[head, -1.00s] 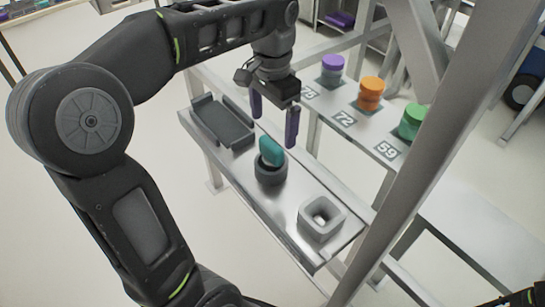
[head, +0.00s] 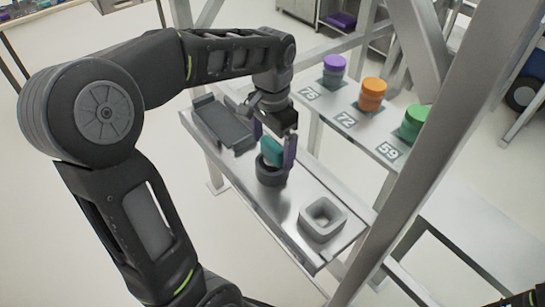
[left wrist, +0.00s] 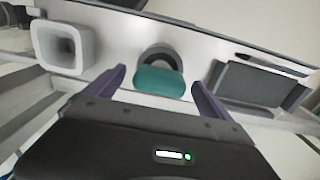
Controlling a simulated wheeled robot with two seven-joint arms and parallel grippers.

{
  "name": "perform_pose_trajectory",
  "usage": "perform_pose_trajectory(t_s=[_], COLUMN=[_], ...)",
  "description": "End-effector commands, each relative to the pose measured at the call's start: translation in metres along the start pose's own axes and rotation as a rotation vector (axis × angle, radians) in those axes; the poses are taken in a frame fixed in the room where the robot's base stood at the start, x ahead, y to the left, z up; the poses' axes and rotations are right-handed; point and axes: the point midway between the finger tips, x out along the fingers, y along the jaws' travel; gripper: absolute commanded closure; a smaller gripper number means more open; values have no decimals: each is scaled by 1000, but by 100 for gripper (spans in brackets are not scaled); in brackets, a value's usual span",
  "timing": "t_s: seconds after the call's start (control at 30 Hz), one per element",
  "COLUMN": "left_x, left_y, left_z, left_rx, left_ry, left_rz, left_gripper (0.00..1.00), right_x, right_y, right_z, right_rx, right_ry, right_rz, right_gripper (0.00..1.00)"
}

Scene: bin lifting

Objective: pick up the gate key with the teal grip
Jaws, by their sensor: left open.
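The gate key's teal grip (head: 271,150) stands up out of a dark round holder (head: 270,172) on the metal shelf. My left gripper (head: 274,150) is open, with its purple fingers on either side of the teal grip and pointing down. In the left wrist view the teal grip (left wrist: 159,82) lies between the two open fingertips (left wrist: 160,80), with gaps on both sides. The dark holder (left wrist: 158,57) shows behind it. The part of the key below the grip is hidden in the holder. My right gripper is not clearly in view.
A grey square holder (head: 322,219) stands on the shelf to the right, and a dark tray (head: 223,122) lies to the left. Purple, orange (head: 372,94) and green (head: 413,122) capped jars stand on a numbered ledge behind. A slanted metal post (head: 430,150) rises at the right.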

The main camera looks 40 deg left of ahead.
Motion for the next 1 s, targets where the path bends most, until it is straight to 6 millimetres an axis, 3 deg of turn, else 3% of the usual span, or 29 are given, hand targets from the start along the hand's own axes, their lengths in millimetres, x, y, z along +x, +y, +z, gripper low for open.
perform_pose_trajectory(t_s=[0.53,1.0], left_x=[0,0], left_y=[0,0], left_z=[0,0], left_rx=[-1,-1], left_ry=[0,0], left_rz=[0,0], left_gripper=[5,43], right_x=[0,0], right_y=[0,0], right_z=[0,0], right_rx=[0,0], right_ry=[0,0], right_rz=[0,0], right_gripper=[64,64])
